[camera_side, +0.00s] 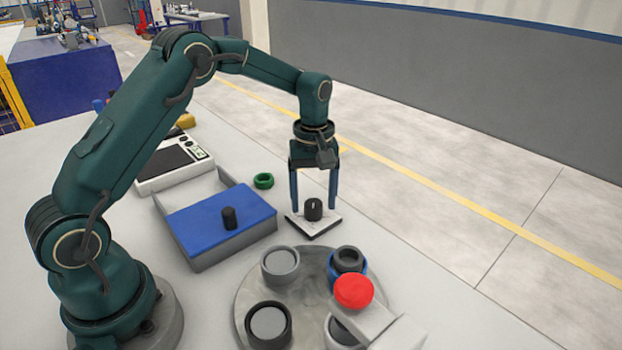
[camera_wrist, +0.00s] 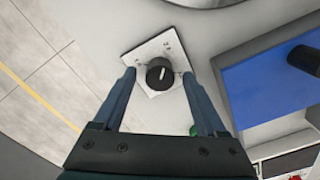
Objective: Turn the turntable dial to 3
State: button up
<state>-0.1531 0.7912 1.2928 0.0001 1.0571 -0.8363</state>
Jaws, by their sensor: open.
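The dial is a black round knob (camera_side: 313,209) with a white pointer line, on a white square plate (camera_side: 320,229). It stands on the table behind the turntable (camera_side: 250,299), a grey disc carrying several cups or pipe pieces. My gripper (camera_side: 314,206) points straight down over the dial. Its two fingers are open, one on each side of the knob, with gaps between. In the wrist view the knob (camera_wrist: 159,74) lies between the fingertips (camera_wrist: 158,76). The pointer line shows there, but the plate's small marks are too small to read.
A grey box with a blue lid (camera_side: 205,222) and black handle stands left of the dial. A green ring (camera_side: 263,181) lies behind it. A scale-like device (camera_side: 175,160) sits farther back.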

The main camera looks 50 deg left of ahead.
grip_shut()
jog(key=m, duration=0.4)
jog(key=shift+m, duration=0.3)
jog(key=m, duration=0.4)
jog(key=shift+r+m, duration=0.1)
jog(key=shift+m, duration=0.2)
jog(key=m, duration=0.4)
jog(key=shift+m, duration=2.4)
